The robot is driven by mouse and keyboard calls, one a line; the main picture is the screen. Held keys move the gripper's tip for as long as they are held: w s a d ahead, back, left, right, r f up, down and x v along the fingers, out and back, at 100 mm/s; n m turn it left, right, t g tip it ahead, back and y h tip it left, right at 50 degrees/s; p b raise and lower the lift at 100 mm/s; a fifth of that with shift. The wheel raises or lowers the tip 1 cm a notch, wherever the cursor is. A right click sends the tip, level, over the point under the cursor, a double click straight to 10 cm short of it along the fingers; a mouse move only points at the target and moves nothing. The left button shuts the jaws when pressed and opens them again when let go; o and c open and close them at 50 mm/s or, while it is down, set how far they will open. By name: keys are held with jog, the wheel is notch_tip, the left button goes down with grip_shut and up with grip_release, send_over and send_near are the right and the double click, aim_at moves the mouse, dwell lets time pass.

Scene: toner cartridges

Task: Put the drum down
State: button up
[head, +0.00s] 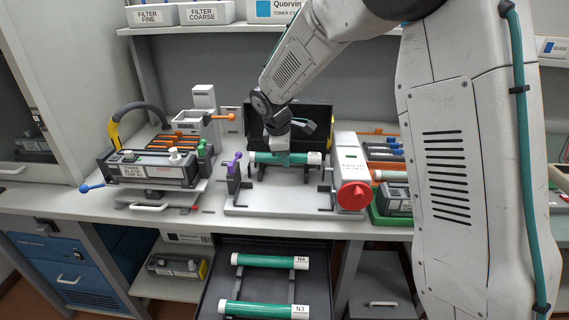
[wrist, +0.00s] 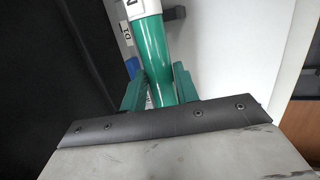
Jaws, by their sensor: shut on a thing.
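A green drum (head: 265,158) with white end caps lies level across the grey fixture on the bench, at its two upright supports, in the head view. I cannot tell whether it rests on them. My gripper (head: 283,160) comes down from above and is shut around the drum near its middle. In the wrist view the drum (wrist: 155,60) runs up between the two green fingers of my gripper (wrist: 160,90). Its near end is hidden by the gripper body. The fixture (head: 290,203) has a purple lever (head: 234,165) at left and a red knob (head: 354,196) at right.
An open drawer (head: 270,278) below holds two more green drums, N4 (head: 268,261) and N3 (head: 262,309). A toner unit (head: 155,168) with a yellow-and-black hose stands at left. An open black case (head: 310,118) stands behind the drum. Green tray (head: 388,218) at right.

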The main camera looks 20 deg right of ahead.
jog(key=shift+a+f, duration=0.1)
jog(key=shift+f, duration=1.4)
jog(key=shift+f, duration=0.1)
jog(key=shift+f, duration=0.1)
jog(key=o, duration=1)
